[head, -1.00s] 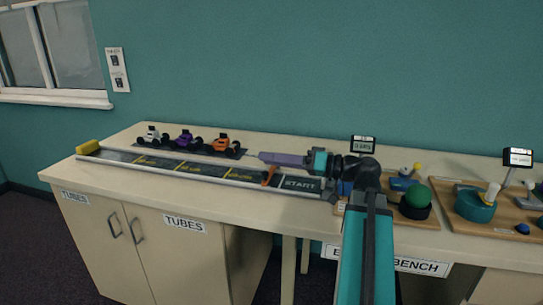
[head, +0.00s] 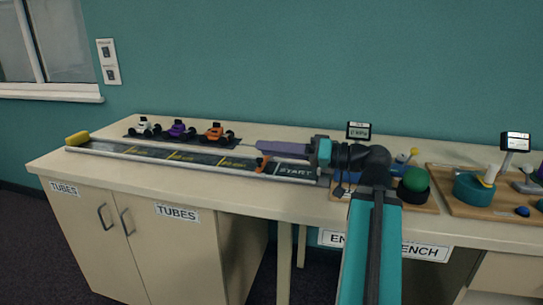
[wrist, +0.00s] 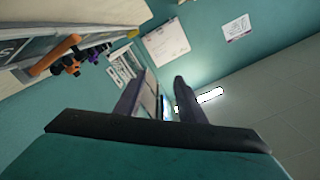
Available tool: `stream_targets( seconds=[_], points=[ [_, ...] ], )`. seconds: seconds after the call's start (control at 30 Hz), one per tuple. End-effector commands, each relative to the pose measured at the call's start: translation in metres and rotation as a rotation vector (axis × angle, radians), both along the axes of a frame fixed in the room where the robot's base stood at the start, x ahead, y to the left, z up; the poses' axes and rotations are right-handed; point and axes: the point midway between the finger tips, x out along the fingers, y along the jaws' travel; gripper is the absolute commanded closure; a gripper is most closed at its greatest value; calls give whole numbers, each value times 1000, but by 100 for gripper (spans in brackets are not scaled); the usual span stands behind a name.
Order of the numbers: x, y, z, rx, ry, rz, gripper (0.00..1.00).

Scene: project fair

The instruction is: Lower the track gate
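The track gate is an orange bar (head: 263,163) at the start end of the dark track (head: 205,160), raised at a slant over its near side. It also shows in the wrist view as an orange bar (wrist: 54,55) at upper left. My gripper (head: 260,146) is level above and just behind the gate, pointing left along the track. It appears apart from the gate. In the wrist view my gripper (wrist: 163,80) has its two fingers apart with nothing between them.
Toy cars in white (head: 143,128), purple (head: 179,130) and orange (head: 215,133) stand on a dark strip behind the track. A yellow block (head: 77,138) sits at the track's far left end.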

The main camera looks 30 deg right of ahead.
Motion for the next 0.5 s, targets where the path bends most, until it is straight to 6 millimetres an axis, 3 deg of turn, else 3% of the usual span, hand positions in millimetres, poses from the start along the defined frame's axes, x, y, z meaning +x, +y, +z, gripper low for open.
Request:
stream_targets(
  seconds=[0.5],
  points=[
    [-7, 3, 0, 0, 1, 1, 64]
  ],
)
